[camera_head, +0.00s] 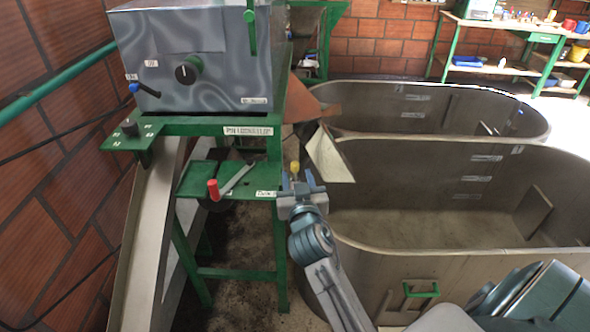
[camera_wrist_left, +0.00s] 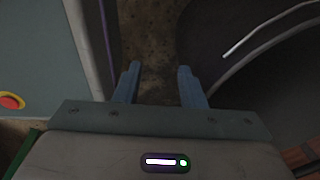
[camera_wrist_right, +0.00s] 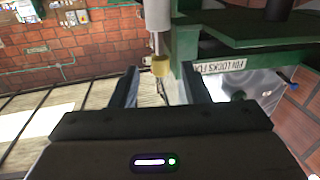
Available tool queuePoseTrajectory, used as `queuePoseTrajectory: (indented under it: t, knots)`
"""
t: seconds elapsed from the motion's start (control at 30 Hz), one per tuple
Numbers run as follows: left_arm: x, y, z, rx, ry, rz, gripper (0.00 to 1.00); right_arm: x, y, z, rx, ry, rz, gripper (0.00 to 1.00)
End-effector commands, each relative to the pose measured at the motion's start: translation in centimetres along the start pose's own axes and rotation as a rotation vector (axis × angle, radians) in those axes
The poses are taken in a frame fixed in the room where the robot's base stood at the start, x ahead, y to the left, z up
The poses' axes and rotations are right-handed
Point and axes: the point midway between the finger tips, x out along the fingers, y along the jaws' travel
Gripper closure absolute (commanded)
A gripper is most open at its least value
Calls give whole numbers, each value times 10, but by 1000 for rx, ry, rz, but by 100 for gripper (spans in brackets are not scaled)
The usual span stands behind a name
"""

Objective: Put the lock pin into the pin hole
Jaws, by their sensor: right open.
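A yellow-headed piece (camera_head: 294,167), which looks like the lock pin, is at the right side of the green frame, near the label reading PIN LOCKS FLAP. In the right wrist view its yellow end (camera_wrist_right: 160,66) is between my right fingers, near their tips, with a grey cylinder above it. My right gripper (camera_head: 297,182) is open there; I cannot tell whether a finger touches it. My left gripper (camera_wrist_left: 158,72) is open and empty above dark ground in the left wrist view; it is not seen in the head view. I cannot make out the pin hole.
The grey machine box (camera_head: 190,60) stands on the green frame (camera_head: 200,126). A red-handled lever (camera_head: 213,190) lies on the lower green shelf. A sloping metal chute (camera_head: 325,155) and two large tanks (camera_head: 440,250) are to the right. A workbench (camera_head: 480,25) stands far back.

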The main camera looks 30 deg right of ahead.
Motion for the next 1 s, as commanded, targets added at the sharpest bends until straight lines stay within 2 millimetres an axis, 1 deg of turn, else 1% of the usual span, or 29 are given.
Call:
queuePoseTrajectory:
  t: [0.03,0.1,0.2,0.3,0.57,0.67,0.7,0.8,1.0]
  knots:
    - [-8,-1,-1,0,0,0,64,8,0,-3,-3,0,0,58]
    - [-14,-1,0,0,0,0,64,19,0,-3,-3,1,-1,58]
    - [-19,-2,0,0,-1,0,64,33,0,-1,-3,1,0,58]
    - [-21,-2,-1,0,-1,0,64,42,0,1,-1,0,-1,58]
    - [-20,-2,-2,0,0,0,64,45,0,3,0,0,-1,58]
    - [-20,-2,-2,0,0,0,64,45,0,3,0,0,-1,76]
    - [-20,-2,-2,0,0,0,64,45,0,3,0,0,-1,84]
    - [-20,-2,-2,0,0,0,64,45,0,3,0,0,-1,100]
    - [-20,-2,-2,0,0,0,64,45,0,3,0,-1,-1,100]
